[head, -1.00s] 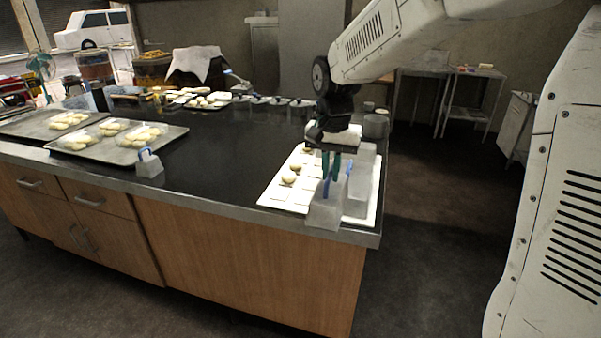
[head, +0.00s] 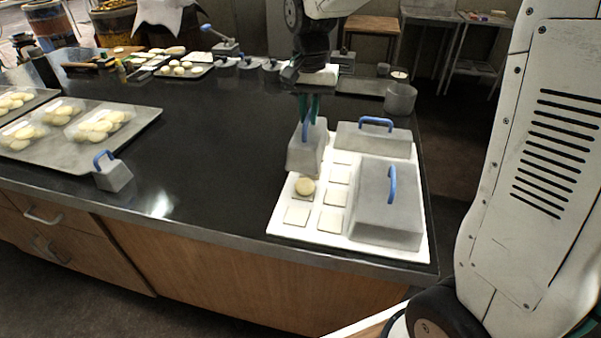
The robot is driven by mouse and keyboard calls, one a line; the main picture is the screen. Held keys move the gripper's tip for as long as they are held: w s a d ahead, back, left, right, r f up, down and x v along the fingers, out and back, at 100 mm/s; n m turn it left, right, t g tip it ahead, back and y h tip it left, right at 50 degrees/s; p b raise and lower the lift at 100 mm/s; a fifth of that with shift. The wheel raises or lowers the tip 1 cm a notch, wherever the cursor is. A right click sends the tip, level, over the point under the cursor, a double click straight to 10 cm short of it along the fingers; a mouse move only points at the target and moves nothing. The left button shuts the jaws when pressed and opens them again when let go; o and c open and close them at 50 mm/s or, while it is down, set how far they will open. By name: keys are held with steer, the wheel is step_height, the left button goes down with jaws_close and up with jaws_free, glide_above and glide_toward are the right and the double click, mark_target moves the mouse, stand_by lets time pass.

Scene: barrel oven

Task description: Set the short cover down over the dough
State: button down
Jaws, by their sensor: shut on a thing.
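My gripper (head: 307,110) points down with its green fingers shut on the blue handle of a grey box-shaped cover (head: 304,158). This cover is upright above the left back part of a white board (head: 275,229); I cannot tell whether it touches the board. One round dough piece (head: 305,186) shows on the board just in front of the cover, outside it. What lies under or behind the cover is hidden. A large grey cover (head: 385,215) with a blue handle stands on the board's right side. A long low grey cover (head: 372,143) with a blue handle stands behind it.
Pale square pads (head: 331,221) lie bare on the board. A small grey cover (head: 114,177) with a blue handle stands at the counter's front left, near a tray (head: 50,153) of dough. A grey cup (head: 400,98) stands behind the board. The dark counter (head: 215,140) is clear in the middle.

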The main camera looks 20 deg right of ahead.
step_height(320, 180, down, 10)
stand_by(0.6)
steer(key=c, duration=1.5)
jaws_free()
steer(key=shift+f, duration=0.1)
